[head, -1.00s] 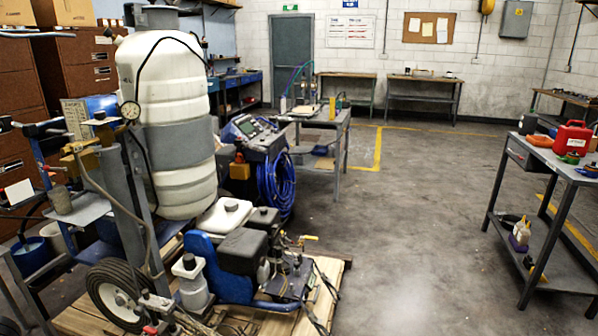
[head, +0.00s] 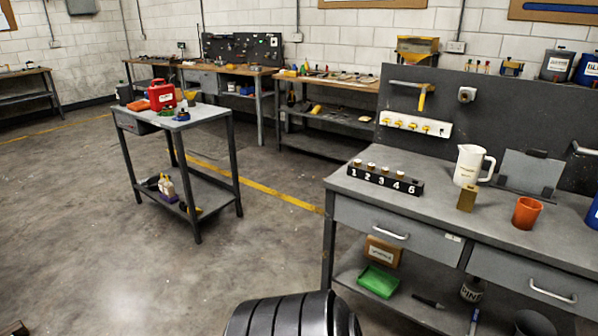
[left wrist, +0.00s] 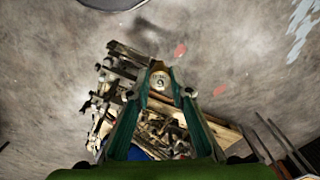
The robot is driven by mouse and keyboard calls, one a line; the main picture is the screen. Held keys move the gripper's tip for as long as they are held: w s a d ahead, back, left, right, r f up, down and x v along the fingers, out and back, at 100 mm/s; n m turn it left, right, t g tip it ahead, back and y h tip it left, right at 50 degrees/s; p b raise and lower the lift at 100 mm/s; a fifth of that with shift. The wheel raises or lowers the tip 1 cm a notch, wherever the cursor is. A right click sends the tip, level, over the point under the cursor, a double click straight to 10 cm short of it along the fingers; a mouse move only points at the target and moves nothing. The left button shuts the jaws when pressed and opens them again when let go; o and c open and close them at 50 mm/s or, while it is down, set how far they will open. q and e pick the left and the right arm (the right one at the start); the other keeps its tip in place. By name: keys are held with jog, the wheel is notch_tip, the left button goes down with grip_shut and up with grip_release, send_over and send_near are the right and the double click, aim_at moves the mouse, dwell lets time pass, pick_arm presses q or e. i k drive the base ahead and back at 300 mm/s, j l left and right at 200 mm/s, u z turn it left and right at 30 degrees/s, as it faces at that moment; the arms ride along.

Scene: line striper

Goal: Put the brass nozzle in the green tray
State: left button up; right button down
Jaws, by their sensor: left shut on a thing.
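A small green tray (head: 378,282) lies on the lower shelf of the grey workbench at the right of the head view. In the left wrist view my left gripper (left wrist: 160,78) is shut on a small, pale brass-coloured round piece (left wrist: 159,82) with a dark mark on its face. It looks like the brass nozzle, held between the fingertips above the floor and a cluttered pallet. The tray is not seen in the wrist view. Neither gripper shows in the head view.
The workbench (head: 440,205) carries a numbered block (head: 385,180), a white jug (head: 472,166) and an orange cup (head: 526,212). A grey cart (head: 175,118) stands left, with open floor between. A black ridged object (head: 290,315) is at the bottom.

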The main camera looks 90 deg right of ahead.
aim_at(385, 289)
jog(key=z, duration=3.4)
jog(key=i+l+z, duration=0.55)
jog(key=i+z, duration=0.2)
jog(key=i, duration=0.15)
